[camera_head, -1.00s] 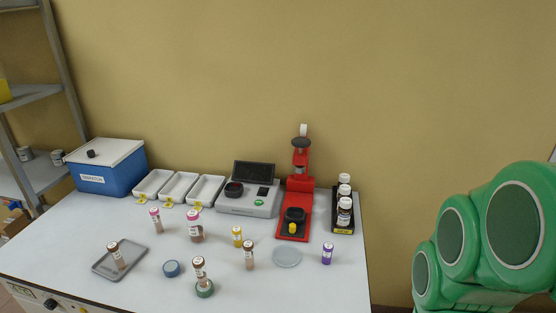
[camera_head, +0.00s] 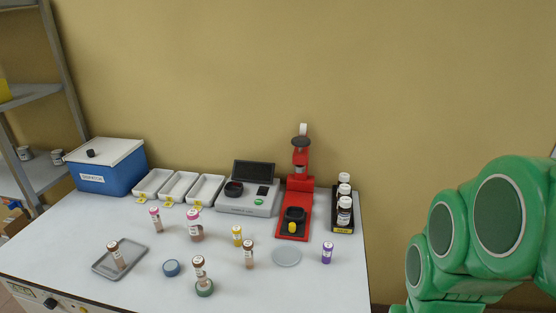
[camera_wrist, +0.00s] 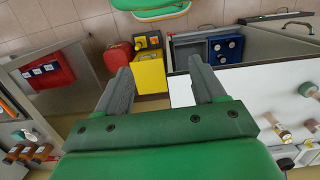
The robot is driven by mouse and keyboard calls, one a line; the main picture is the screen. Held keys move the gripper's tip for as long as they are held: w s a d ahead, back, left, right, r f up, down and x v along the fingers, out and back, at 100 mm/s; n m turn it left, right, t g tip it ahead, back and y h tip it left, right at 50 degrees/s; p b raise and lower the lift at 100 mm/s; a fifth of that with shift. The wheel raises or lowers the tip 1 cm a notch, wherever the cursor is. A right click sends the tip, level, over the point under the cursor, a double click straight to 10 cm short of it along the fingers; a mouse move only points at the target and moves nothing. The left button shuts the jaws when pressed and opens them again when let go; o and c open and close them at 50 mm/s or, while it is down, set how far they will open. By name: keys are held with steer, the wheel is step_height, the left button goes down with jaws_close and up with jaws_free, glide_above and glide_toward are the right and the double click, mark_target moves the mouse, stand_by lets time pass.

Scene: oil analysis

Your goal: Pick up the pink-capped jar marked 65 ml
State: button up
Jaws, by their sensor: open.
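Two pink-capped jars stand on the white table in the head view. One is a slimmer jar (camera_head: 156,221) and the other, slightly to its right, is a wider jar (camera_head: 195,226) with brown contents. The volume marks on their labels are too small to read. My gripper (camera_wrist: 164,84) shows in the wrist view, open and empty, with its fingers apart. It is out over the floor and the edge of a white worktop, away from the pink-capped jars. The head view shows only my green arm at the right, not the gripper.
Several other jars stand nearby, including a yellow-capped jar (camera_head: 237,236) and a purple-capped jar (camera_head: 327,252). A grey tray (camera_head: 134,251) holds a brown-capped jar. Behind are a blue box (camera_head: 105,168), white trays, a scale (camera_head: 247,201) and a red stand (camera_head: 294,222). The table's front right is clear.

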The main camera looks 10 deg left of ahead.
mark_target(192, 214)
steer(key=w+a+f+n+t+y, duration=0.1)
steer(key=w+a+f+t, duration=0.1)
steer(key=w+a, duration=0.6)
steer(key=w+a+f+n+t, duration=0.2)
steer(key=w+a+t, duration=0.15)
steer(key=w, duration=0.75)
steer(key=w+a+f+n+t+y, duration=0.1)
steer(key=w+a+t, duration=0.1)
steer(key=w+a, duration=0.65)
steer(key=w+a+f+n+t+y, duration=0.1)
steer(key=w+a+y, duration=0.1)
steer(key=a, duration=0.8)
steer(key=w+a+f+n+t+y, duration=0.1)
steer(key=w+a+f+y, duration=0.1)
steer(key=a, duration=0.8)
steer(key=w+a+f+n+t+y, duration=0.1)
steer(key=w+a+n+t+y, duration=0.1)
steer(key=a, duration=0.7)
steer(key=shift+w+a+f+y, duration=0.2)
steer(key=shift+w+y, duration=0.1)
steer(key=shift+w, duration=0.15)
steer(key=shift+w+a+f+y, duration=0.2)
steer(key=shift+w+y, duration=0.1)
steer(key=shift+w, duration=0.1)
steer(key=shift+x, duration=3.85)
steer(key=shift+s+f, duration=0.1)
steer(key=shift+f, duration=0.1)
steer(key=shift+f, duration=0.1)
jaws_close()
